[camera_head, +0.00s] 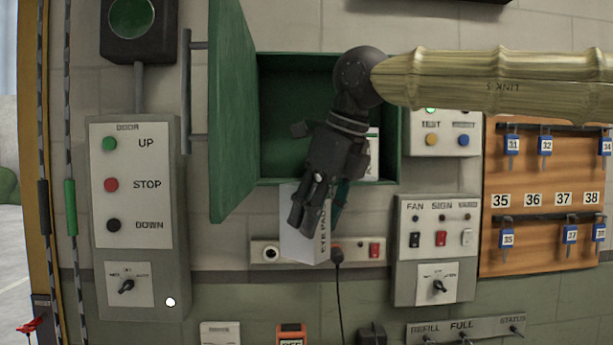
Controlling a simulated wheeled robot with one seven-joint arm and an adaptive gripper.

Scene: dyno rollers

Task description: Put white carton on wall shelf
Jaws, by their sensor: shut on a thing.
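A white carton (299,243) with dark lettering that looks like "EYE PADS" hangs tilted below the green cabinet, in front of the wall. My gripper (316,215) points down and is shut on the carton, covering part of it. The open green wall cabinet (290,75) is behind my wrist and looks like the wall shelf. Its left inside is dark and bare. Another white item (372,145) shows at the cabinet's right, partly hidden by my gripper.
The green cabinet door (232,110) stands open on the left. A socket strip (265,252) with a plugged-in black cable is behind the carton. A door control box (135,200) is left; a switch box (437,235) and a key board (545,255) are right.

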